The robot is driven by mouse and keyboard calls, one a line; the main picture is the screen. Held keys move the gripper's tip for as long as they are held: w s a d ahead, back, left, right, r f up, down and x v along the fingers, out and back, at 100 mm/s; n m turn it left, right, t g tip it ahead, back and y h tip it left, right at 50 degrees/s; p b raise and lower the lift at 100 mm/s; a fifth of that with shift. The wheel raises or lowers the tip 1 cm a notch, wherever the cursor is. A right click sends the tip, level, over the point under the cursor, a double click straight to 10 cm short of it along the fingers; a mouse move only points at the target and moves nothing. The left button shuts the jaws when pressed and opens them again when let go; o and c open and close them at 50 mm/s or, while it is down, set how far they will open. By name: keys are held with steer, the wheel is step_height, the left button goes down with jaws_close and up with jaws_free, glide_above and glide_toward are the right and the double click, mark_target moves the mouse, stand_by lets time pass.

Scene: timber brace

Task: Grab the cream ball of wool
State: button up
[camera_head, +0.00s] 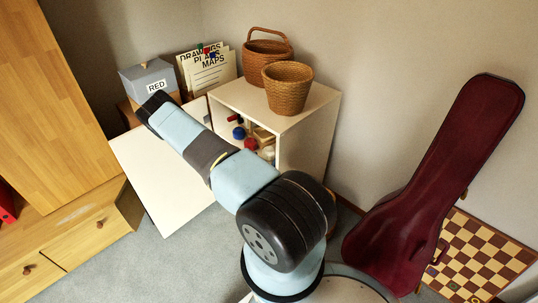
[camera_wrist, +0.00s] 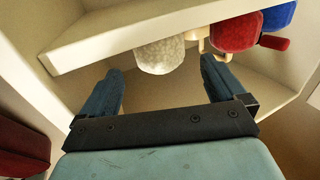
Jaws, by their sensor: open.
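The cream ball of wool (camera_wrist: 160,55) shows in the wrist view at the top middle, against the edge of a pale shelf board (camera_wrist: 110,38). My gripper (camera_wrist: 160,66) is open. Its two dark fingers stand apart, one to the left and one to the right of the ball, with the ball seen beyond and between their tips. I cannot tell the exact gap to it. Nothing is held. In the head view, my arm hides the gripper, and a pale round shape (camera_head: 268,153) in the white cabinet (camera_head: 305,138) may be the cream ball.
A red ball (camera_wrist: 236,33) and a blue ball (camera_wrist: 279,15) are to the right of the cream one, with a small cream hook-like piece and a red peg beside them. Cabinet walls surround the gripper. Two baskets (camera_head: 287,92) stand on top. A cabinet door (camera_head: 165,190) hangs open.

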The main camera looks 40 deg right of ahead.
mark_target(271, 149)
steer(key=shift+x, duration=4.05)
steer(key=shift+c, duration=0.3)
steer(key=c, duration=1)
